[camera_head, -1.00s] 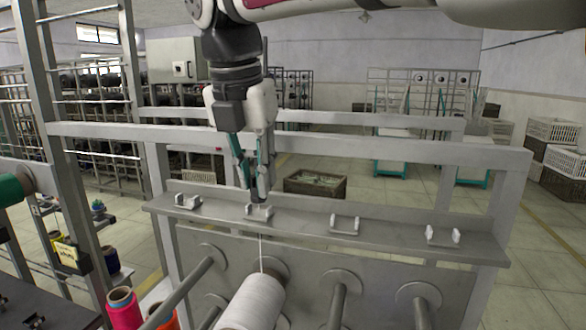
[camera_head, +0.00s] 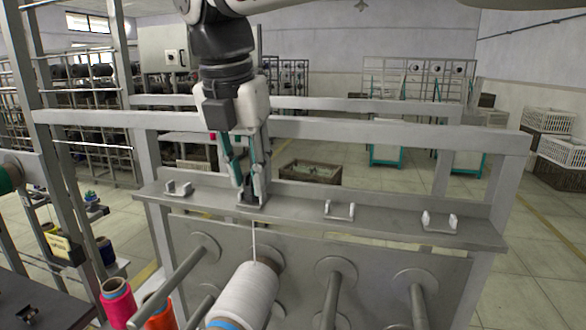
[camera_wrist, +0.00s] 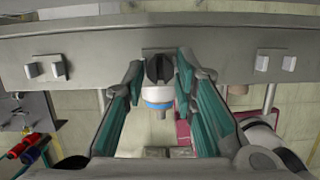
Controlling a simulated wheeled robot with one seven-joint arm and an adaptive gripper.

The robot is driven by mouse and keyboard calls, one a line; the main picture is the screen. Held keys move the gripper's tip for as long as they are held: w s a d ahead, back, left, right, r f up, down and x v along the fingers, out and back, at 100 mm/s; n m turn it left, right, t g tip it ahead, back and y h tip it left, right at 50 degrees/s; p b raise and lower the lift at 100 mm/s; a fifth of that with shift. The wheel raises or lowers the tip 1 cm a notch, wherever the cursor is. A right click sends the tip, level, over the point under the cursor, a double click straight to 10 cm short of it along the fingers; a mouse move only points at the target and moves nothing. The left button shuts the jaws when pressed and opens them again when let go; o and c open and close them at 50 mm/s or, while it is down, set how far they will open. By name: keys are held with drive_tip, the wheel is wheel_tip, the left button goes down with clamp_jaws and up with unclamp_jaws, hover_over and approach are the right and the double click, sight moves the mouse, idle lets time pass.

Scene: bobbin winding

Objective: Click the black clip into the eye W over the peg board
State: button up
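The peg board (camera_head: 310,235) carries a shelf with several small two-pronged metal eyes. The black clip (camera_wrist: 158,69) is at the second eye from the left, over the white bobbin (camera_head: 243,297); it also shows in the head view (camera_head: 246,197). My gripper (camera_head: 250,190) points down there with its teal fingers on either side of the clip, shut on it. In the wrist view, the fingertips (camera_wrist: 160,67) flank the clip. A white thread (camera_head: 254,238) runs straight from the clip down to the bobbin. The clip and fingers hide this eye, so its seating cannot be told. No letter W is readable.
Free eyes stand to the left (camera_head: 178,189) and right (camera_head: 339,210) on the shelf. Bare pegs (camera_head: 333,295) stick out below it. A frame rail (camera_head: 400,137) runs behind my gripper. Pink (camera_head: 118,300) and orange spools stand at lower left.

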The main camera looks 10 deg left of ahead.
drive_tip(key=shift+o, duration=0.6)
drive_tip(key=v, duration=1.1)
drive_tip(key=d+f+m+t, duration=0.1)
drive_tip(key=d+f+m, duration=0.1)
drive_tip(key=d+m, duration=0.9)
drive_tip(key=s+d+f+m, duration=0.6)
drive_tip(key=d+f+m, duration=0.4)
drive_tip(key=d+m, duration=0.1)
drive_tip(key=s+d+f+m+t, duration=0.1)
drive_tip(key=s+d+f+m, duration=0.5)
drive_tip(key=d+f+m, duration=0.3)
drive_tip(key=d+m, duration=0.3)
drive_tip(key=shift+d+f+m+t+b, duration=0.3)
drive_tip(key=shift+d+f+m+b, duration=0.05)
drive_tip(key=shift+f+m+b, duration=0.05)
